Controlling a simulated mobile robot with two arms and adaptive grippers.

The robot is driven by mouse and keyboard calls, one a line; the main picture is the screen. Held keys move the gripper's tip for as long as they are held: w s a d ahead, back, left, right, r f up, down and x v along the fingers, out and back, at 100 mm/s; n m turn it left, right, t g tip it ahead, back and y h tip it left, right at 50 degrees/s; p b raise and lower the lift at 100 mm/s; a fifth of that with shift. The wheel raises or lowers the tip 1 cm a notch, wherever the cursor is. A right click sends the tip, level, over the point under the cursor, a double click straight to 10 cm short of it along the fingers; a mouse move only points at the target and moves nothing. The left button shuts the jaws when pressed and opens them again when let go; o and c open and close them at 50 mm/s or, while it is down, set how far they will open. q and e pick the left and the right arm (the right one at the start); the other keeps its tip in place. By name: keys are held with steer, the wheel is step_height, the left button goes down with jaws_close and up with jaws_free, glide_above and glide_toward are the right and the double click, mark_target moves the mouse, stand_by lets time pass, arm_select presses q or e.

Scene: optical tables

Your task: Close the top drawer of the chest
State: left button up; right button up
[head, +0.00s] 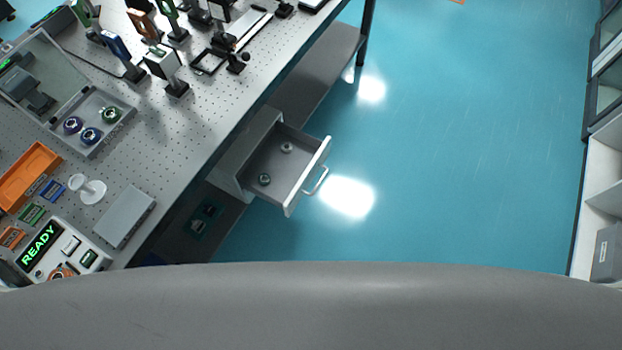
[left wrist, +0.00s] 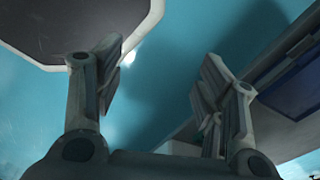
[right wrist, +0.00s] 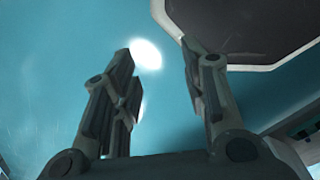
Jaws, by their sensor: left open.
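The chest (head: 255,140) is a grey unit under the edge of the optical table in the head view. Its top drawer (head: 270,160) is pulled out over the floor, with a pale front and a bar handle (head: 318,181). Two small round metal parts (head: 287,147) (head: 264,179) lie in the drawer. Neither gripper shows in the head view. My left gripper (left wrist: 160,72) is open and empty in the left wrist view. My right gripper (right wrist: 160,80) has its fingers apart with nothing between them in the right wrist view. The drawer is not clearly identifiable in either wrist view.
The perforated optical table (head: 175,145) holds optics mounts, a grey tray (head: 100,145), an orange bin (head: 25,178) and a device reading READY (head: 40,245). White shelving (head: 600,190) stands at the right. The blue floor (head: 450,140) between is clear.

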steer(key=shift+w+d, duration=0.1)
steer(key=shift+d, duration=0.4)
